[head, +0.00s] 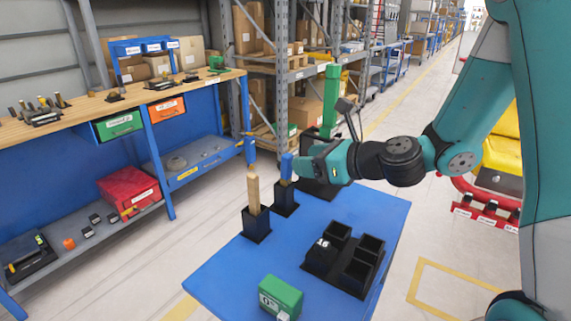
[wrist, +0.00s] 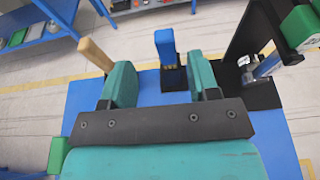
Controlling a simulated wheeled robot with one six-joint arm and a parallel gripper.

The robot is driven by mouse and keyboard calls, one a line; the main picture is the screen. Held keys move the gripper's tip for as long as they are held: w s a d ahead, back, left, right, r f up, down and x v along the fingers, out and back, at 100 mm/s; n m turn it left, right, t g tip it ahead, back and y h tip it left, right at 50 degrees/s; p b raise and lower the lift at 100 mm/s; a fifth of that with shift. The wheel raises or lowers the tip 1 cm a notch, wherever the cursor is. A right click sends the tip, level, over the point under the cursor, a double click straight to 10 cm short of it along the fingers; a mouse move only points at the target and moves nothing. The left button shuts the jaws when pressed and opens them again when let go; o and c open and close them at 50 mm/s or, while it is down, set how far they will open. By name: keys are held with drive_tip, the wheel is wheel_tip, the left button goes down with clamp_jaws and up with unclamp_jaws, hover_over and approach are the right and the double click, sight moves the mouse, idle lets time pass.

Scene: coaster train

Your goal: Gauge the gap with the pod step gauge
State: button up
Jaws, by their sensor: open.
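A blue-handled tool (head: 286,167) stands upright in a black holder (head: 285,200) on the blue table; I take it for the pod step gauge but cannot be sure. In the wrist view the blue handle (wrist: 166,47) shows beyond my fingers, between them and nearer the right one. My gripper (head: 304,166) is open and empty, just right of the handle in the head view; its two teal fingers (wrist: 163,78) are apart. A black fixture (head: 318,186) with a green post (head: 330,100) stands behind my gripper, partly hidden. I cannot make out the gap.
A wooden-handled tool (head: 253,190) stands in another black holder (head: 256,226). A green box (head: 281,294) and a black compartment tray (head: 355,278) with a block marked 16 (head: 321,254) are nearer. Bare blue tabletop (head: 235,277) lies at front left. A workbench (head: 75,119) stands at left.

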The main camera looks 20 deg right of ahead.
drive_tip(key=shift+d+f+p+x, duration=0.15)
drive_tip(key=shift+p+x, duration=0.1)
drive_tip(key=shift+x, duration=2)
drive_tip(key=shift+d+f+p+x, duration=0.1)
drive_tip(key=shift+f+p+x, duration=0.1)
drive_tip(key=shift+x, duration=2.05)
drive_tip(key=shift+d, duration=0.1)
clamp_jaws()
drive_tip(key=shift+r, duration=0.15)
wheel_tip(320, 180, up, 20)
drive_tip(key=p, duration=0.3)
drive_tip(key=shift+p, duration=0.4)
